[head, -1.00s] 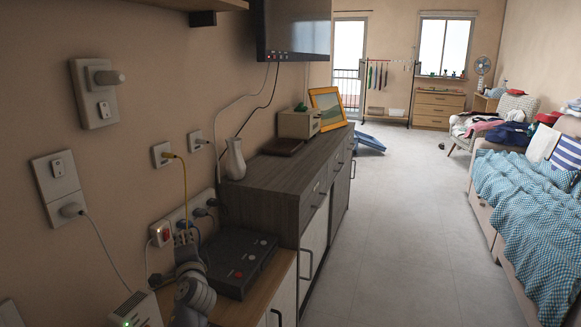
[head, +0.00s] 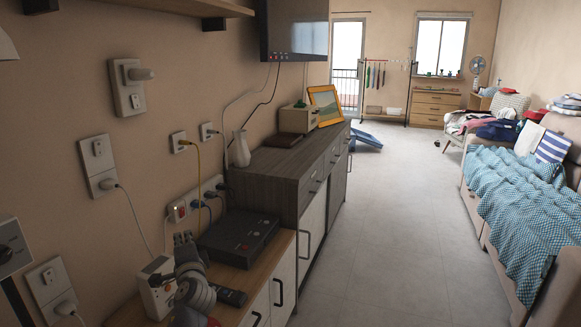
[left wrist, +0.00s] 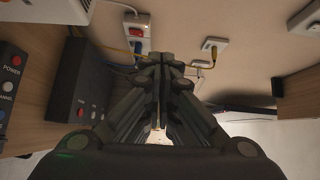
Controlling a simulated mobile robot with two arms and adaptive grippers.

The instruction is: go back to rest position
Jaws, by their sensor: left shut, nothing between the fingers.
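My left gripper (head: 183,243) shows at the lower left of the head view, above the wooden cabinet top and beside the black box with red buttons (head: 238,238). Its grey arm comes up from the bottom edge. In the left wrist view the fingers of the left gripper (left wrist: 158,62) are together and empty, pointing toward the wall with its sockets. The black box (left wrist: 85,100) is at the left there. My right gripper is in neither view.
A power strip (head: 180,211) with cables is on the wall. The floor (head: 385,235) between the cabinets and the sofa (head: 483,225) is clear.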

